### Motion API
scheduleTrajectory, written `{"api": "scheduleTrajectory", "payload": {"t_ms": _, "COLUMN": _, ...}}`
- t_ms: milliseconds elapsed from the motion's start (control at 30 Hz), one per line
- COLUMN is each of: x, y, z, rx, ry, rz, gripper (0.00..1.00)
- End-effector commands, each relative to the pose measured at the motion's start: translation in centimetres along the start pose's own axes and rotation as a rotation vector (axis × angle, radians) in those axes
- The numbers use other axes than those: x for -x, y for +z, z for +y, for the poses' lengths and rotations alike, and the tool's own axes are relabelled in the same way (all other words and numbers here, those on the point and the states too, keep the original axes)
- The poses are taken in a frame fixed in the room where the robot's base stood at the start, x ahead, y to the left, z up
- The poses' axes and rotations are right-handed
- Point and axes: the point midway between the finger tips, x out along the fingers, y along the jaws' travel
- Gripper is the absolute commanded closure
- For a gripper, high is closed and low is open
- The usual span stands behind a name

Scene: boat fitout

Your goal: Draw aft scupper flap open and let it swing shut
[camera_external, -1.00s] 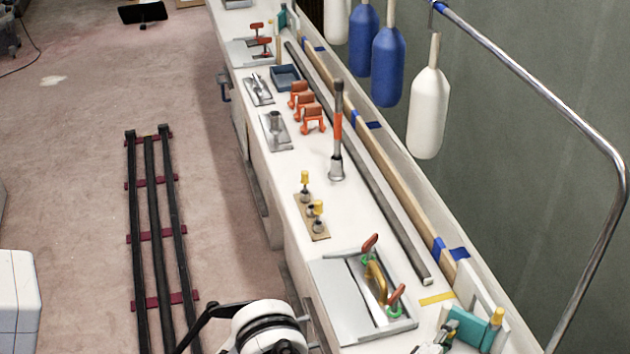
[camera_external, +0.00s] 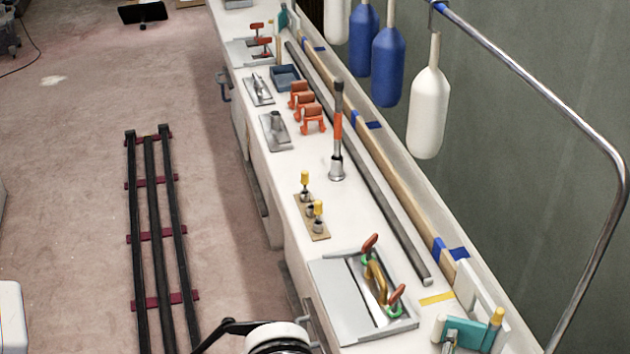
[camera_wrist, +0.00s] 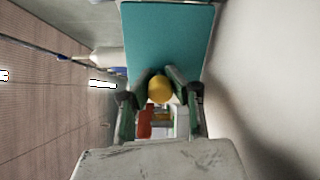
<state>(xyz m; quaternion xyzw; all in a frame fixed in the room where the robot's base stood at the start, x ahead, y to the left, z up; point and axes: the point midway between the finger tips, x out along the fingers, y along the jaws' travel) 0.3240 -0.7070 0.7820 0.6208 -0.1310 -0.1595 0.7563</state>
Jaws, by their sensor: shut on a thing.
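The teal scupper flap (camera_external: 468,333) is at the lower right in the external view, beside a white upright frame (camera_external: 483,292). A yellow-topped post (camera_external: 497,315) stands at its right edge. In the wrist view the flap (camera_wrist: 170,40) fills the upper middle, with a round yellow knob (camera_wrist: 160,89) in front of it. My gripper (camera_wrist: 160,94) is shut on this knob, one finger at each side. In the external view only a small part of my gripper (camera_external: 453,346) shows in front of the flap, and its contact is hidden.
A grey tray with red- and green-ended handles (camera_external: 345,305) lies left of the flap. A chrome rail (camera_external: 590,130) arches at the right. Dark rails (camera_external: 157,230) lie on the floor at left.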

Motion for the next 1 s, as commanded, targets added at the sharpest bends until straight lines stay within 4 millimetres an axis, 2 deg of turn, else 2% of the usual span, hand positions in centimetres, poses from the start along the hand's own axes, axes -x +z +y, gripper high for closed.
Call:
{"api": "scheduleTrajectory", "payload": {"t_ms": 200, "x": 0.74, "y": 0.64, "z": -0.14, "rx": 0.000, "ry": 0.000, "rz": 0.003, "gripper": 1.00}}
{"api": "scheduleTrajectory", "payload": {"t_ms": 567, "x": 0.77, "y": 0.67, "z": -0.14, "rx": 0.000, "ry": 0.000, "rz": 0.003, "gripper": 1.00}}
{"api": "scheduleTrajectory", "payload": {"t_ms": 600, "x": 0.77, "y": 0.67, "z": -0.14, "rx": 0.000, "ry": 0.000, "rz": 0.003, "gripper": 0.83}}
{"api": "scheduleTrajectory", "payload": {"t_ms": 767, "x": 0.78, "y": 0.71, "z": -0.14, "rx": 0.000, "ry": 0.000, "rz": 0.002, "gripper": 0.62}}
{"api": "scheduleTrajectory", "payload": {"t_ms": 1000, "x": 0.80, "y": 0.75, "z": -0.15, "rx": 0.000, "ry": 0.000, "rz": 0.001, "gripper": 0.61}}
